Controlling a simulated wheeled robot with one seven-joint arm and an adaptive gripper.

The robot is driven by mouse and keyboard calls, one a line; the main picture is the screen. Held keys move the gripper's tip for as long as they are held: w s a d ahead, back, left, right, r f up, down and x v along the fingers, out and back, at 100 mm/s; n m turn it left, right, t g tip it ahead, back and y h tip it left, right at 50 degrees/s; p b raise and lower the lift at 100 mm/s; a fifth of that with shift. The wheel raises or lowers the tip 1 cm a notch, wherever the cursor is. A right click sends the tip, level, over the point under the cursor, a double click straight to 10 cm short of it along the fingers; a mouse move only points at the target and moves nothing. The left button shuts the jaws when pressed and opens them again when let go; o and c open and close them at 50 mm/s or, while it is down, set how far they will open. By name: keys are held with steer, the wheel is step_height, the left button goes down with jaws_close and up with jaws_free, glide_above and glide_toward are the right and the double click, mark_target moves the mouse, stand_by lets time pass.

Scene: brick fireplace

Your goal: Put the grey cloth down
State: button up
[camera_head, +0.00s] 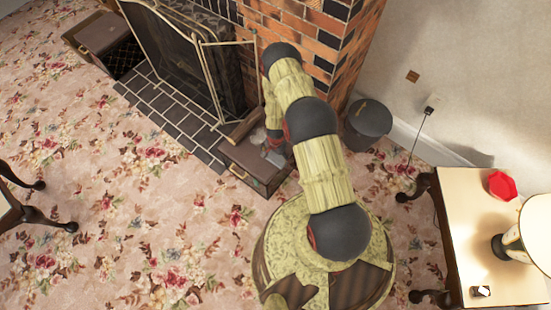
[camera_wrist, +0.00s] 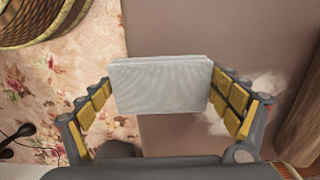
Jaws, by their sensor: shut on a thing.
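The grey cloth (camera_wrist: 160,87) is a folded, block-like bundle between the fingers of my gripper (camera_wrist: 163,84) in the wrist view. The fingers press on its left and right sides. Behind it, a flat brown surface fills the middle and right, and floral carpet shows at left. In the head view, my arm reaches down toward a brown box (camera_head: 250,165) beside the fireplace hearth. My gripper is mostly hidden there behind my own arm. I cannot tell whether the cloth touches the brown surface.
A pale, blurred patch (camera_wrist: 262,92) lies right of the gripper. A dark round bin (camera_head: 367,124) stands right of the box, by the brick wall (camera_head: 325,40). A fire screen (camera_head: 185,55) fronts the fireplace. A table (camera_head: 490,240) stands at right.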

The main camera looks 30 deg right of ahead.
steer(key=shift+f, duration=0.15)
steer(key=o, duration=1.3)
steer(key=shift+o, duration=0.2)
